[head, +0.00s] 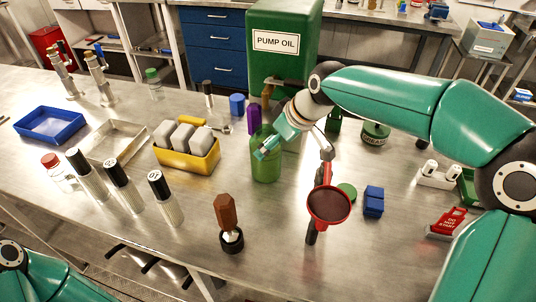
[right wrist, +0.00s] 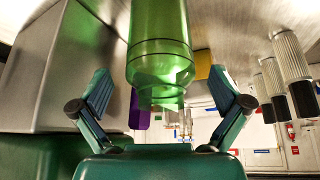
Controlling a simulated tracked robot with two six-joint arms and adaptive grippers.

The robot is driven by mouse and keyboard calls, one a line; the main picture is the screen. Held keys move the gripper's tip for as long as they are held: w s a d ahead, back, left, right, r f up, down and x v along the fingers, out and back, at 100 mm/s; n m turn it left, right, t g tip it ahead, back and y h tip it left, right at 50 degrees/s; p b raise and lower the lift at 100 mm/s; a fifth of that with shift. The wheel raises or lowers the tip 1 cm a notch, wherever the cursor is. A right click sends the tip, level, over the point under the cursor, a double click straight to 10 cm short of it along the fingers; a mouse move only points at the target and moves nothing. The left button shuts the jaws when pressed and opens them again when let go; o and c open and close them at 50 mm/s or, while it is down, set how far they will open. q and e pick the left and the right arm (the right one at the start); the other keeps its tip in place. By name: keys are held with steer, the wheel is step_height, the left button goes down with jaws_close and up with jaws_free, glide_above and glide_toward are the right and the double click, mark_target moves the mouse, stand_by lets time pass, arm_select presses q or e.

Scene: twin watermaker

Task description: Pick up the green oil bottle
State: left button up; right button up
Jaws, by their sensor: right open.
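The green oil bottle (head: 266,172) is translucent and stands upright on the metal bench, in front of the pump oil tank. My right gripper (head: 270,146) reaches in from the right at the bottle's upper part and covers some of it. In the right wrist view the bottle (right wrist: 160,40) appears upside down, between the two spread fingers of my right gripper (right wrist: 160,88). A gap shows on both sides of the bottle there. My left gripper is out of view; only part of my left arm shows at the bottom left.
A purple block (head: 254,118) stands close behind the bottle. A yellow tray (head: 190,160) of grey blocks lies to its left. A red funnel (head: 328,205) and a brown-handled tool (head: 228,222) stand in front. The large green pump oil tank (head: 283,70) rises behind.

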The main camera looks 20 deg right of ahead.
steer(key=x, duration=0.4)
steer(key=shift+w+a+f+p, duration=0.15)
steer(key=shift+w+f+p, duration=0.05)
steer(key=shift+f+p, duration=0.1)
steer(key=c, duration=1.4)
steer(key=shift+r, duration=0.1)
steer(key=shift+c, duration=1.1)
